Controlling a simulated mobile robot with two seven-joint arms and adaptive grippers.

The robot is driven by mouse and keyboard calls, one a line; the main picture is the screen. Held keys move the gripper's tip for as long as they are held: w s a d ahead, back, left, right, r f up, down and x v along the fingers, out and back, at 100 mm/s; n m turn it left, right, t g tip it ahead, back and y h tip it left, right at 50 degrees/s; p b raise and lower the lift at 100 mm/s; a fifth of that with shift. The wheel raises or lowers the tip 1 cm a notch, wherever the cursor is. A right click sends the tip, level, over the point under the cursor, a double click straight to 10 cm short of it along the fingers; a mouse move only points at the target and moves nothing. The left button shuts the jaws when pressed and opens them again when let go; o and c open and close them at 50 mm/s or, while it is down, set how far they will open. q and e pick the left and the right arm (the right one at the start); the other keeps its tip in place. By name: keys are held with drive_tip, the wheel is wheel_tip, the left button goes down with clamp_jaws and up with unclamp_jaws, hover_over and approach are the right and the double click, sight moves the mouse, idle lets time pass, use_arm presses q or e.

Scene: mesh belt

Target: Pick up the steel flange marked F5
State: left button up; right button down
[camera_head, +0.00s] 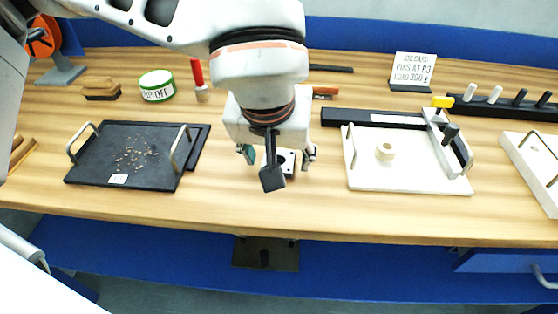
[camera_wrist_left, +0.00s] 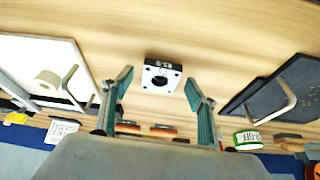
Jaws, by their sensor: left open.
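A small pale square plate with a dark round hole and corner holes, seemingly the steel flange (camera_wrist_left: 161,77), lies on the wooden bench. In the wrist view it sits beyond my left fingertips, roughly centred in the gap, with a dark marked edge I cannot read. In the head view the flange (camera_head: 289,157) is partly hidden behind my left gripper (camera_head: 278,154). My left gripper (camera_wrist_left: 159,88) is open and empty, its teal-lined fingers apart on either side of the flange's line. I see no contact. My right gripper is not in view.
A black tray (camera_head: 84,168) with small scattered bits stands left, and a white tray (camera_head: 415,178) with a cream ring (camera_head: 385,151) stands right. Bare wood surrounds the flange.

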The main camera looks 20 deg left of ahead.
use_arm(q)
drive_tip(key=c, duration=1.4)
drive_tip(key=shift+r, duration=0.1)
drive_tip(key=shift+c, duration=0.2)
